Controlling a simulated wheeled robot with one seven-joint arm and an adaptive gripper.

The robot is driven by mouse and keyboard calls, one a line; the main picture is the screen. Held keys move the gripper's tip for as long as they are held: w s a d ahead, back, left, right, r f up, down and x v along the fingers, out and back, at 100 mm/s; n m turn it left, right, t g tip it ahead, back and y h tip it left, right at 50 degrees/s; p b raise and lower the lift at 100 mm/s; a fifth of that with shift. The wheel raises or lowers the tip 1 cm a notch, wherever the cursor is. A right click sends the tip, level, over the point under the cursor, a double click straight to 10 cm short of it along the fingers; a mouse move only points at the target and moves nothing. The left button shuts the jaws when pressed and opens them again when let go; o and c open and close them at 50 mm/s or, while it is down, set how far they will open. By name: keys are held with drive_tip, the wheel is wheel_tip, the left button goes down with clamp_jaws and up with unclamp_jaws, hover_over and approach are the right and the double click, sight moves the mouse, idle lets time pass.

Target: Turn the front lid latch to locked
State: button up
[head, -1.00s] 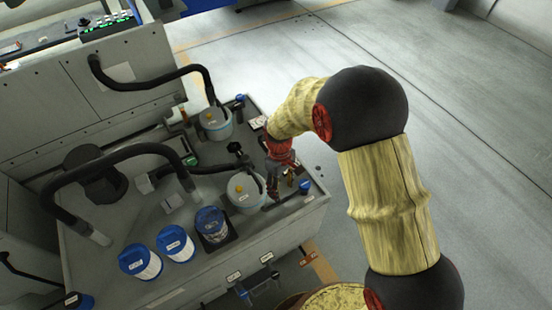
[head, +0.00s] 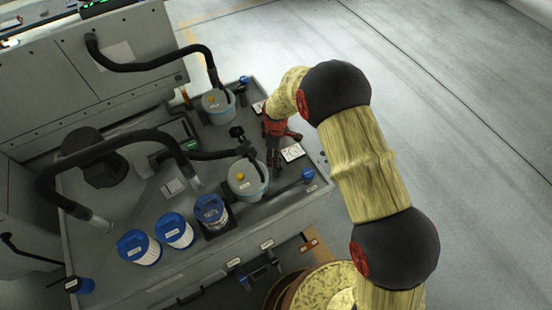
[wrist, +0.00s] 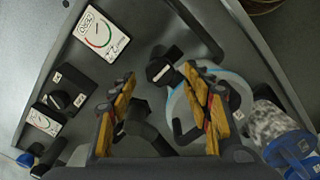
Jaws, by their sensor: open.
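The front pot (head: 240,190), pale with a light lid and yellow centre knob, stands near the front of the grey bench. My gripper (head: 274,166) is just right of it, pointing down. In the wrist view my gripper (wrist: 160,84) is open, its yellow-and-black fingers spread wide. A small black block with a pale label (wrist: 163,66), possibly the lid latch, shows between and slightly beyond the fingertips, beside the pot's rim (wrist: 232,78). I see no clear contact, and cannot read its setting. The right finger covers part of the pot.
A white dial card (head: 292,152) lies right of my gripper. A blue-knobbed black lever (head: 307,175) is at the front right corner. Black hoses (head: 110,150) arch over the bench. Blue-lidded jars (head: 174,232) stand left of the pot. A back pot (head: 217,107) stands behind.

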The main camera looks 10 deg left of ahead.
drive_tip(key=shift+f, duration=1.2)
drive_tip(key=shift+c, duration=1.1)
drive_tip(key=c, duration=0.9)
drive_tip(key=shift+c, duration=0.2)
